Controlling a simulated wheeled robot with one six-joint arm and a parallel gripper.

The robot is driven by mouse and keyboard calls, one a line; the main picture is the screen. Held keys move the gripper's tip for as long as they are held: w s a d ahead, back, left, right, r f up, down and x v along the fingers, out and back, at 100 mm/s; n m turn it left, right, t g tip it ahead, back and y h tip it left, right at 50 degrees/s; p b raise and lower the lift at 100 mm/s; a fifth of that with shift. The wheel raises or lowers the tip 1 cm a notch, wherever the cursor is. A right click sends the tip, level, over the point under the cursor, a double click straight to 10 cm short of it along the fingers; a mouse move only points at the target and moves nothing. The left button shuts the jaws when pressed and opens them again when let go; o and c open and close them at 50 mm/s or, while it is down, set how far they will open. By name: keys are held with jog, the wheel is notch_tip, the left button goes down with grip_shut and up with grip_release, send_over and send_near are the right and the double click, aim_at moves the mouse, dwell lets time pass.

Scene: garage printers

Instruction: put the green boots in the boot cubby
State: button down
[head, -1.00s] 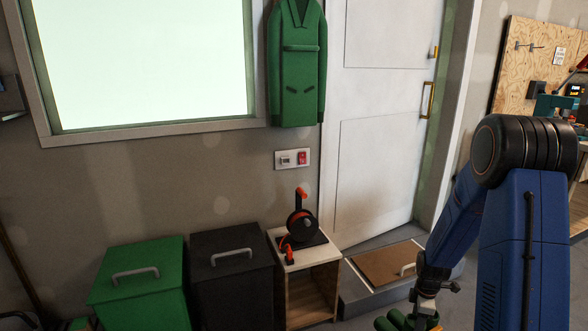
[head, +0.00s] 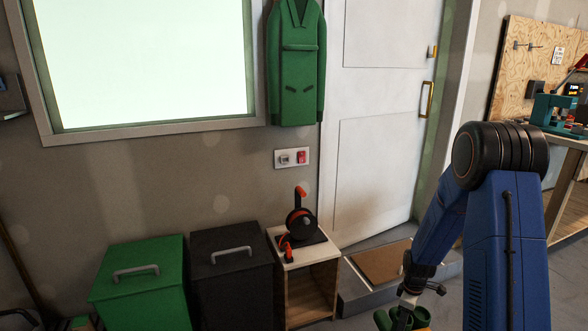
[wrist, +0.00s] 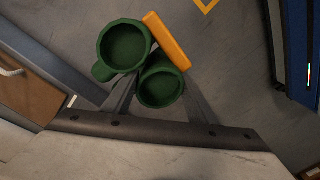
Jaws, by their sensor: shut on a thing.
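The green boots (head: 402,320) hang at the bottom edge of the head view, held by my gripper (head: 410,302). In the wrist view two round green boot openings (wrist: 160,86) show side by side, with an orange bar (wrist: 167,41) beside them. My gripper's fingers (wrist: 160,102) are shut on the boots; the exact contact is partly hidden. The boot cubby (head: 311,292) appears to be the open-fronted box with a white top and wooden sides, left of my gripper. Its visible inside looks empty; its lower part is cut off.
A black and orange reel (head: 300,222) stands on the cubby top. A black bin (head: 232,275) and a green bin (head: 138,285) stand left of it. A low grey step with a brown panel (head: 380,264) lies before the white door (head: 380,140). A workbench (head: 570,180) is at right.

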jog(key=w+a+f+m, duration=0.7)
jog(key=w+a+m, duration=0.1)
jog(key=a+m, duration=0.2)
jog(key=shift+w+f+m, duration=0.2)
jog(key=shift+f+m, duration=0.1)
jog(key=shift+m, duration=0.1)
dwell(0.3)
